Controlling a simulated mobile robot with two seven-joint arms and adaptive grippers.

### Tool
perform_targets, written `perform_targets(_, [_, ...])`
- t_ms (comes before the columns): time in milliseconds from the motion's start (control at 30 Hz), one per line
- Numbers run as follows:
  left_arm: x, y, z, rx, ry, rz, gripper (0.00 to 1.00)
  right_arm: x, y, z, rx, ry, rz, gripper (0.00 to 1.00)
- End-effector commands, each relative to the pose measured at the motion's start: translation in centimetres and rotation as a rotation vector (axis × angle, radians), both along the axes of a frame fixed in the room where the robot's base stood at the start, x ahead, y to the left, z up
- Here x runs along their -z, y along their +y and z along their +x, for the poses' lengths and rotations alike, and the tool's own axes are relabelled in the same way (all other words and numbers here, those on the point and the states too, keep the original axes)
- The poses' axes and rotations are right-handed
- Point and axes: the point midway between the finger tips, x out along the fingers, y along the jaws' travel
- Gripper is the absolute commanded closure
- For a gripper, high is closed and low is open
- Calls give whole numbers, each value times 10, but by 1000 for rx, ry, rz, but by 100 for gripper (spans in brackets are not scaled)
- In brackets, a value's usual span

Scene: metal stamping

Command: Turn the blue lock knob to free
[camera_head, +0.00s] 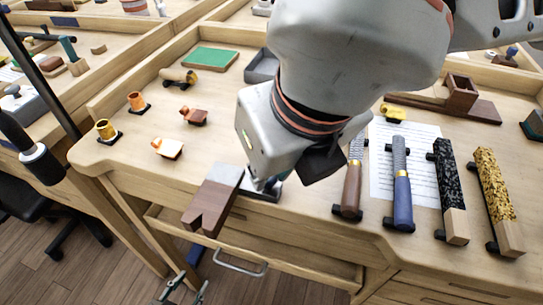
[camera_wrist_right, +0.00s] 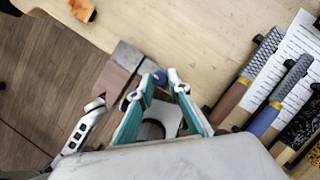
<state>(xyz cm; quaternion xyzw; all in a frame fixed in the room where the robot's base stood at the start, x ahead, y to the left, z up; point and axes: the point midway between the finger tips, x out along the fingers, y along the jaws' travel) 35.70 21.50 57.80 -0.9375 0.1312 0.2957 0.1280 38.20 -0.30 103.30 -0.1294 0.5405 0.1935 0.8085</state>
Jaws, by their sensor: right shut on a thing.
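The blue lock knob (camera_wrist_right: 160,77) shows between the tips of my right gripper (camera_wrist_right: 161,84) in the right wrist view. The right gripper is shut on it, with teal fingers on either side. In the head view my right arm and wrist cover most of this spot, and the knob cannot be made out clearly. Beside it, a notched brown wooden block with a grey metal top (camera_head: 213,200) sticks out over the bench's front edge; it also shows in the right wrist view (camera_wrist_right: 116,77). My left gripper (camera_head: 184,288) is low at the bottom of the head view, fingers apart and empty.
Several files and wood-handled tools (camera_head: 401,185) lie on rests to the right, near a paper sheet (camera_head: 425,150). Small orange and brass pieces (camera_head: 168,148) stand at the left. A drawer with a metal handle (camera_head: 240,265) is below the front edge.

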Motion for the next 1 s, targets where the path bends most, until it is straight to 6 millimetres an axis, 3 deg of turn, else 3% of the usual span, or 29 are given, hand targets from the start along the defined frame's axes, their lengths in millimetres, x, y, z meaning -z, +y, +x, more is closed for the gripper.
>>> perform_targets(33, [0, 0, 0, 0, -1, 0, 60, -1, 0, 0, 0, -1, 0, 80])
perform_targets(100, [0, 0, 0, 0, -1, 0, 60, -1, 0, 0, 0, -1, 0, 66])
perform_targets(567, [0, 0, -1, 2, 0, 0, 60, -9, -1, -2, 0, -2, 1, 66])
perform_targets(1000, [0, 0, 0, 1, 0, -1, 60, -85, -16, -30, 2, -3, 2, 66])
